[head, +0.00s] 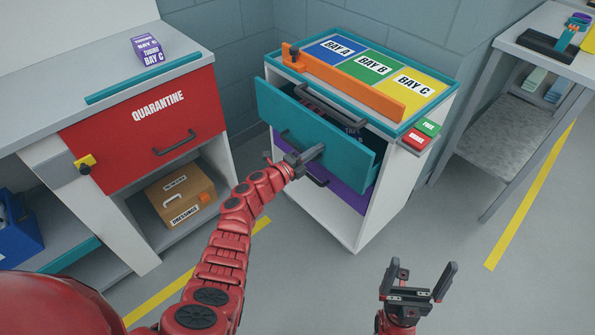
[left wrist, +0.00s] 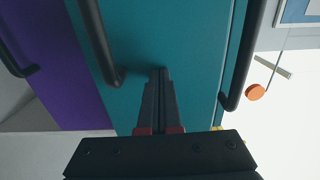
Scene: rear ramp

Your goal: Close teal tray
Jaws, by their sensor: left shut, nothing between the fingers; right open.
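The teal tray (head: 350,155) is a drawer pulled out of the white cabinet, its front tilted toward me in the head view; dark contents show partly inside. My left gripper (head: 318,149) is shut and empty, with its fingertips at the middle of the teal front, beside its dark handle. The left wrist view shows the closed fingers (left wrist: 158,75) pointing at the teal front (left wrist: 180,40); I cannot tell whether they touch it. The handle (left wrist: 98,45) lies left of them there. My right gripper (head: 427,268) is open and empty above the floor, away from the cabinet.
A purple drawer (head: 352,197) with a dark handle is below the teal one. The cabinet top holds coloured bay panels and an orange bar (head: 350,85). A red quarantine drawer (head: 150,130) stands left, a grey bench (head: 530,60) right. The floor between is clear.

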